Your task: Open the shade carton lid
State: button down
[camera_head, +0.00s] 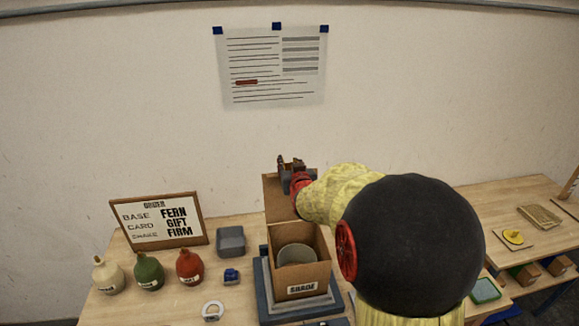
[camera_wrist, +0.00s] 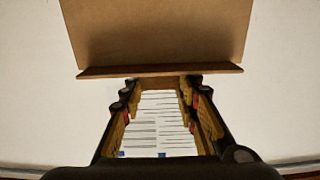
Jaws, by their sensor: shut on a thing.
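The shade carton (camera_head: 302,290) is a brown box labelled SHADE in the middle of the table. Its top is uncovered and a pale round shade (camera_head: 297,257) shows inside. The carton lid (camera_head: 279,206) stands raised at the back of the box. My gripper (camera_head: 291,168) is at the lid's upper edge, shut on it. In the wrist view the lid (camera_wrist: 157,30) fills the top, and its lip (camera_wrist: 160,71) lies across the tips of my gripper (camera_wrist: 158,86). My arm hides part of the lid's right side in the head view.
The carton stands on a dark blue-grey base (camera_head: 265,299). To its left are a grey bin (camera_head: 231,241), a small blue part (camera_head: 231,276), a white ring (camera_head: 212,311), several bottles (camera_head: 149,272) and a framed sign (camera_head: 158,222). The wall is close behind the lid.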

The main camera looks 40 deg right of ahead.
jog(key=c, duration=1.4)
grip_release()
jog(key=shift+o, duration=0.7)
jog(key=v, duration=1.2)
jog(key=shift+c, duration=0.3)
